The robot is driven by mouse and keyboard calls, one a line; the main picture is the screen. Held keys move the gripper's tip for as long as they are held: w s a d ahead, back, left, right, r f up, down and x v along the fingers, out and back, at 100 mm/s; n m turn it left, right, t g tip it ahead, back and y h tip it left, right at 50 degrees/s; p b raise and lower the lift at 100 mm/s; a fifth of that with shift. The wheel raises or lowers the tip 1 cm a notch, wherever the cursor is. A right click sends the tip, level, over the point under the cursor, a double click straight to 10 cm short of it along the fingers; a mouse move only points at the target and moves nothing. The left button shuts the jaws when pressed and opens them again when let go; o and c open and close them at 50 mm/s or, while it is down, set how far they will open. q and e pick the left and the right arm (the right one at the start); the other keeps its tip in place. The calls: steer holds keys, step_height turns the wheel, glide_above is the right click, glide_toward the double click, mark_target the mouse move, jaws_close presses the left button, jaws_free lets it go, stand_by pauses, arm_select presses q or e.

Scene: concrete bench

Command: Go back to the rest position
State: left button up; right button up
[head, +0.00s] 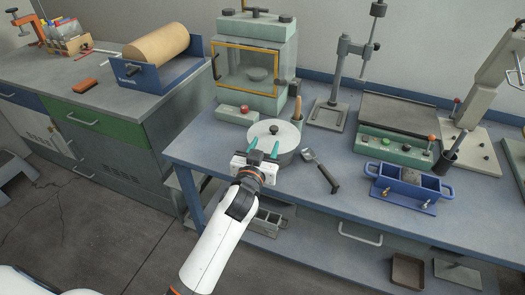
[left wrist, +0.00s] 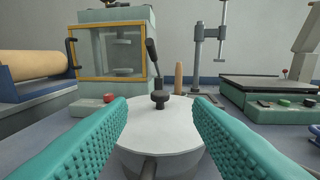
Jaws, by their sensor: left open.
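My left gripper (head: 263,150) reaches over the near edge of the blue bench (head: 340,225). Its two teal fingers are apart, with nothing held between them. They point at a round metal pot (head: 287,158) with a pale lid and a dark knob. In the left wrist view the lid (left wrist: 180,128) and knob (left wrist: 160,99) show between and beyond the open fingers (left wrist: 160,120). I cannot tell whether a finger touches the pot. My right gripper does not show in either view.
A scoop (head: 320,170) lies right of the pot. Behind stand a glass-fronted cabinet (head: 255,65) and a stand (head: 340,75). A green-based plate device (head: 395,130) and a blue mould (head: 408,187) are to the right. A paper roll (head: 157,45) sits on the left counter.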

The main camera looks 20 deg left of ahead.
arm_select(q)
steer(key=shift+s, duration=0.85)
steer(key=s+a+f+g, duration=0.3)
steer(key=s+f+g, duration=0.4)
steer(key=s+f, duration=0.55)
steer(key=s+d+f+m+g+h, duration=0.2)
steer(key=s+g, duration=0.5)
steer(key=s, duration=1.2)
step_height(320, 180, down, 26)
steer(key=s+m+g, duration=0.1)
steer(key=s+a+f+g, duration=0.1)
steer(key=s+a+f, duration=0.2)
steer(key=s+f, duration=1.2)
steer(key=shift+s+f+y, duration=0.15)
steer(key=shift+s+y, duration=0.1)
steer(key=shift+y, duration=0.15)
